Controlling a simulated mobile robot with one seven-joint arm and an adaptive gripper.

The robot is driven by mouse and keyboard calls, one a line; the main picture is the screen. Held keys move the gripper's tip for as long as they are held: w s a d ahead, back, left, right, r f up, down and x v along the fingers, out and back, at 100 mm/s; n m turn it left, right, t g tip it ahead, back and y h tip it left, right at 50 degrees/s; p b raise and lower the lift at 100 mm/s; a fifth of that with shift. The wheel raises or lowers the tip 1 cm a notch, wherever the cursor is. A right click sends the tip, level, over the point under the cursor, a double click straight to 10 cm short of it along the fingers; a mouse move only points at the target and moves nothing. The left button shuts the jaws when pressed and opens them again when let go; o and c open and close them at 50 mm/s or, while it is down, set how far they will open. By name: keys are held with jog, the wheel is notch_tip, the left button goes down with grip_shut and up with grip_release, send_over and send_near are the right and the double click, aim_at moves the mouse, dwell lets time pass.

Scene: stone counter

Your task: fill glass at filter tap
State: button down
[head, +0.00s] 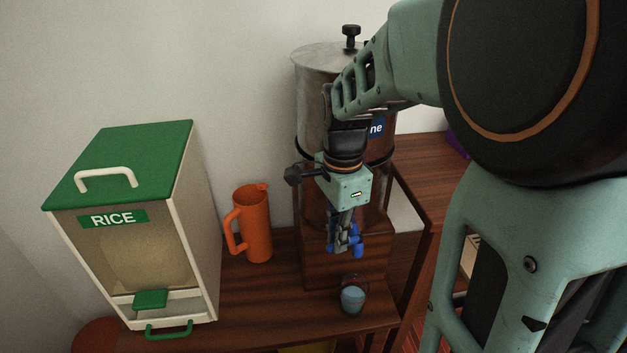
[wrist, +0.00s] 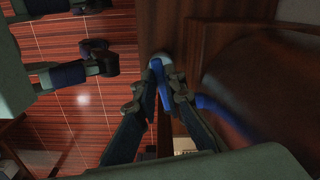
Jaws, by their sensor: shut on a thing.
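The water filter (head: 314,88) is a tall metal cylinder on a wooden stand, with a dark knob on its lid and a blue label partly hidden by my arm. My gripper (head: 345,246) points down in front of the filter's lower part, its fingers shut close together around what looks like the filter's tap, which is mostly hidden. In the wrist view the fingertips (wrist: 160,68) meet, with blue at their ends. The glass (head: 352,299) stands upright below my gripper, apart from it. It looks pale blue inside; its fill level is hard to tell.
An orange jug (head: 253,225) stands left of the filter. A white rice dispenser (head: 132,230) with a green lid is at the far left. Wooden shelf surface (head: 258,305) lies clear between dispenser and glass. A purple thing (head: 457,146) is partly hidden at the right.

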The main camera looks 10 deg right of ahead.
jog(key=shift+w+m, duration=0.2)
jog(key=shift+m, duration=0.2)
jog(key=c, duration=2)
grip_release()
jog(key=shift+r, duration=0.1)
notch_tip(320, 180, up, 12)
jog(key=shift+f, duration=0.1)
